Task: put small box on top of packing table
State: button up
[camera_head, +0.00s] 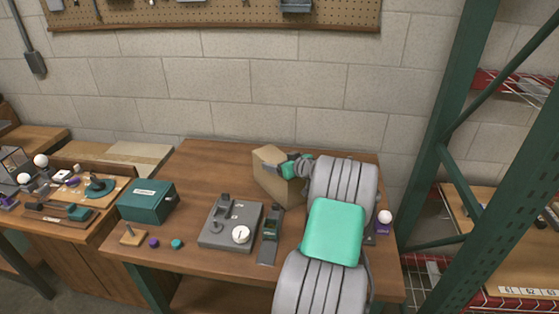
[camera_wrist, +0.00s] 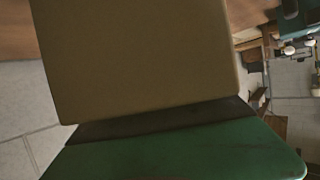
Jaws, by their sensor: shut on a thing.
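A small tan cardboard box (camera_head: 272,176) is at the back of the wooden table (camera_head: 205,166), tilted a little. My gripper (camera_head: 294,168) is at the box's right side and shut on it. My arm covers part of the table's right side. In the wrist view the box (camera_wrist: 140,55) fills the upper middle, close against the dark and green gripper part (camera_wrist: 180,145). I cannot tell whether the box's underside touches the tabletop.
On the table are a teal case (camera_head: 147,201), a grey device with a dial (camera_head: 230,222), a dark green tool (camera_head: 270,238) and small knobs (camera_head: 176,244). A green rack post (camera_head: 455,150) stands at the right. The back left tabletop is clear.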

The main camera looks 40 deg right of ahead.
jog(key=o, duration=1.6)
jog(key=shift+f, duration=0.1)
jog(key=o, duration=0.4)
